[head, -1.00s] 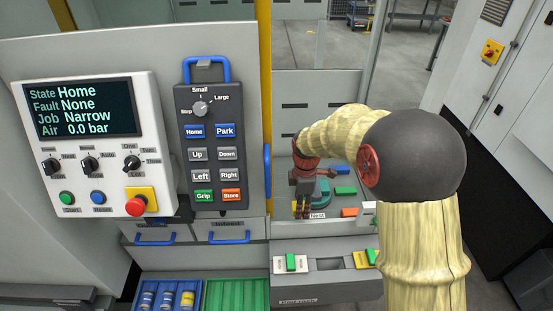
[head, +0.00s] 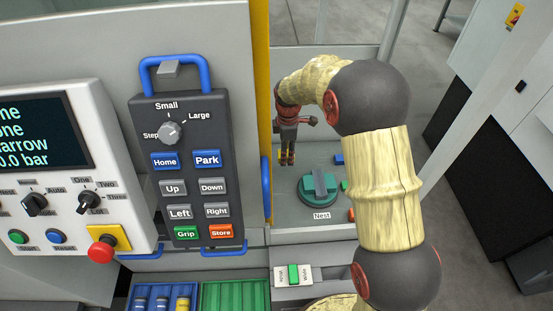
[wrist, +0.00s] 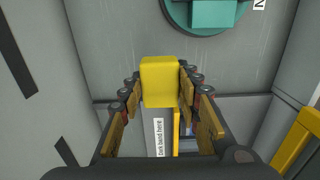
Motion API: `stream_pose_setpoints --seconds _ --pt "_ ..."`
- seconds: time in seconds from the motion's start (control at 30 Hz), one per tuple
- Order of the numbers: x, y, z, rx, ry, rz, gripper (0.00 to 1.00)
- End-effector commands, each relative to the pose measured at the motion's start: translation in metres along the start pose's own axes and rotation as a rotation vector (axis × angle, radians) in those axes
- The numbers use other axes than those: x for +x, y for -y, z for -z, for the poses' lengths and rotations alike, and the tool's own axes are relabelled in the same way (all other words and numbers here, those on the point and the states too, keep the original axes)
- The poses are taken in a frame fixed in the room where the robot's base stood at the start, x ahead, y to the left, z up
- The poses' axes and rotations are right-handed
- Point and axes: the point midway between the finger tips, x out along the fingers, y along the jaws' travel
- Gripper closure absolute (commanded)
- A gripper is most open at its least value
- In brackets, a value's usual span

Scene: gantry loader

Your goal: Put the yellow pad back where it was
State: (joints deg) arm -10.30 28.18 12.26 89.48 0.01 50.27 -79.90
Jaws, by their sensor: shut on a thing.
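The yellow pad (wrist: 161,82) is a yellow block between my fingertips in the wrist view. My gripper (wrist: 160,92) is shut on it, one finger on each side. In the head view my gripper (head: 287,158) points down inside the machine bay, left of and behind the round nest; the pad is too small there to tell from the fingers. The nest (head: 320,202) is a dark teal disc with a teal block on it, labelled "Nest". It also shows at the top of the wrist view (wrist: 178,16), apart from the pad.
A blue block (head: 339,159) and an orange block (head: 351,214) lie right of the nest. A yellow post (head: 260,120) and the button pendant (head: 190,170) stand left of the bay. A label (wrist: 158,137) shows beneath the pad in the wrist view.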

Motion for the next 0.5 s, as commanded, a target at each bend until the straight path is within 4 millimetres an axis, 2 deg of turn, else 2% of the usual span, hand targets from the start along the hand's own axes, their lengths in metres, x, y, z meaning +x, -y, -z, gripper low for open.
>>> stream_pose_setpoints --seconds 0.1,0.3,0.5 --pt "0.013 -0.021 0.011 -0.001 0.0 0.001 0.94" --pt "0.047 -0.045 0.023 0.0 0.0 0.001 0.94" --pt "0.061 -0.056 0.028 0.0 0.0 0.001 0.94"
